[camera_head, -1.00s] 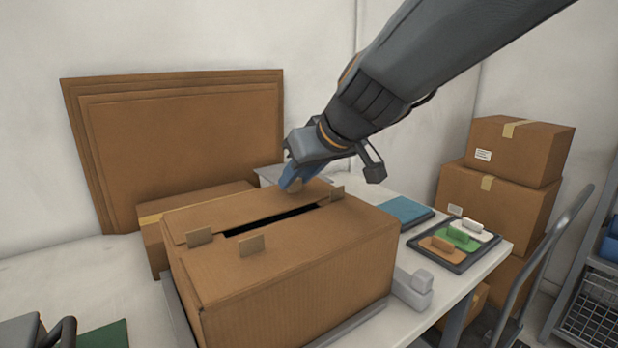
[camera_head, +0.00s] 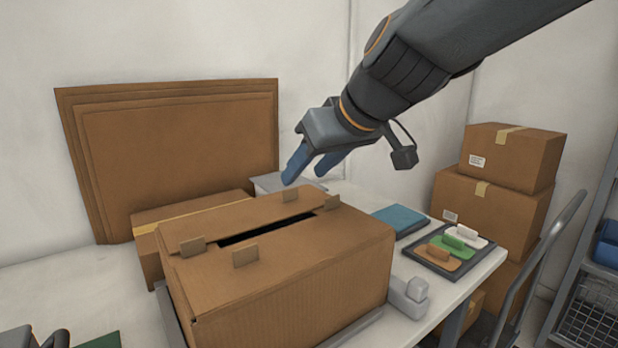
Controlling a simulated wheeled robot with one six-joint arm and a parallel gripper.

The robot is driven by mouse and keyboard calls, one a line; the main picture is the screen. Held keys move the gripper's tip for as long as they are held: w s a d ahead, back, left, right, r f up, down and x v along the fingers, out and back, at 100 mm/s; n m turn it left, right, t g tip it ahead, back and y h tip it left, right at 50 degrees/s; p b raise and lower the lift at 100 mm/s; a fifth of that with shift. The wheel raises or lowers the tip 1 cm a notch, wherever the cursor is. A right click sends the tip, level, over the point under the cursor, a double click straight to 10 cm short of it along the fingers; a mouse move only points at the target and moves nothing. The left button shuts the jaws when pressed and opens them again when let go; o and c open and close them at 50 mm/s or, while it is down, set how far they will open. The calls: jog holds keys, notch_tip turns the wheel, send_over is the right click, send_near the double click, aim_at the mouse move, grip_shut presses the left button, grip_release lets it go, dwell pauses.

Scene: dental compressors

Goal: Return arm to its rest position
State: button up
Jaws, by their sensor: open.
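My gripper (camera_head: 303,172) is in the upper middle of the head view, above the far end of a large cardboard box (camera_head: 290,275). Its blue fingers are apart with nothing seen between them, and they look clear of the box. The box stands on the white table. Its top flaps are folded nearly shut, with a dark slot between them. Small cardboard tabs (camera_head: 245,251) stand up along the slot at both ends. My arm reaches in from the upper right.
Flat cardboard sheets (camera_head: 180,150) lean on the back wall. A tray (camera_head: 447,262) with orange, green and white handled pieces and a blue pad (camera_head: 398,221) lie right of the box. Stacked cartons (camera_head: 490,212), a hand truck (camera_head: 545,260) and a shelf rack (camera_head: 590,260) stand farther right.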

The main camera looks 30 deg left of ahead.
jog(key=shift+s+d+r, duration=0.1)
jog(key=shift+d+r, duration=0.1)
jog(key=shift+d, duration=0.05)
dwell(0.3)
